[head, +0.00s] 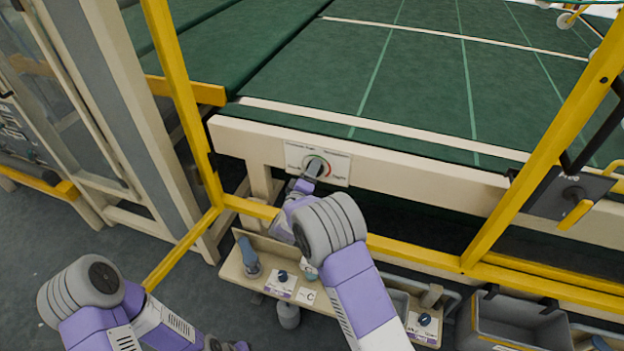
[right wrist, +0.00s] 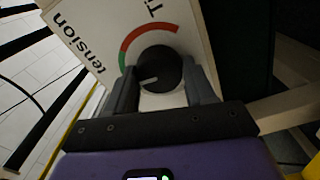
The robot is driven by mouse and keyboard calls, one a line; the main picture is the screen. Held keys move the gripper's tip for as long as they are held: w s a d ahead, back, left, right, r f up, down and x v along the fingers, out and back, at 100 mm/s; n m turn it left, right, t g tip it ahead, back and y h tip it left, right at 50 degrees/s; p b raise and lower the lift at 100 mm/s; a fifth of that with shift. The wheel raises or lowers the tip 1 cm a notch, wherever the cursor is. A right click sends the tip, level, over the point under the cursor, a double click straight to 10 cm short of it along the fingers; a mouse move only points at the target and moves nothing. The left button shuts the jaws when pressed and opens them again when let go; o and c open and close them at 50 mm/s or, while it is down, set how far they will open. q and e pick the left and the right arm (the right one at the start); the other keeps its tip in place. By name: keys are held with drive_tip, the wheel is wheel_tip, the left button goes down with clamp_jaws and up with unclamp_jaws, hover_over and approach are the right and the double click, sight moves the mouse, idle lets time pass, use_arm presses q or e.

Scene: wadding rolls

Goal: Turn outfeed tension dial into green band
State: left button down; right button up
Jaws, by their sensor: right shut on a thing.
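The tension dial (right wrist: 158,70) is a round black knob with a white pointer mark, on a white printed panel (head: 335,172) on the cream beam. In the right wrist view a coloured arc curves round it, with green (right wrist: 122,62) at the left and red (right wrist: 145,34) along the top. The pointer points left and slightly down, below the visible green; the left finger hides what lies there. My right gripper (right wrist: 163,92) is shut on the dial, one finger each side; it also shows in the head view (head: 304,184). My left gripper (head: 228,346) is at the bottom edge, partly cut off.
A yellow guard frame (head: 185,100) surrounds the opening that my right arm reaches through. Below is a cream shelf (head: 232,268) with small knobs and a blue-grey handle (head: 248,255). A grey bin (head: 515,325) stands at lower right. Green bed (head: 420,80) lies behind the beam.

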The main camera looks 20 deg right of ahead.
drive_tip(key=shift+m, duration=0.4)
drive_tip(key=shift+b, duration=0.3)
drive_tip(key=o, duration=1)
drive_tip(key=shift+o, duration=0.2)
drive_tip(key=p+v, duration=0.1)
drive_tip(key=v, duration=0.6)
drive_tip(key=shift+s+a, duration=0.2)
drive_tip(key=shift+s, duration=0.1)
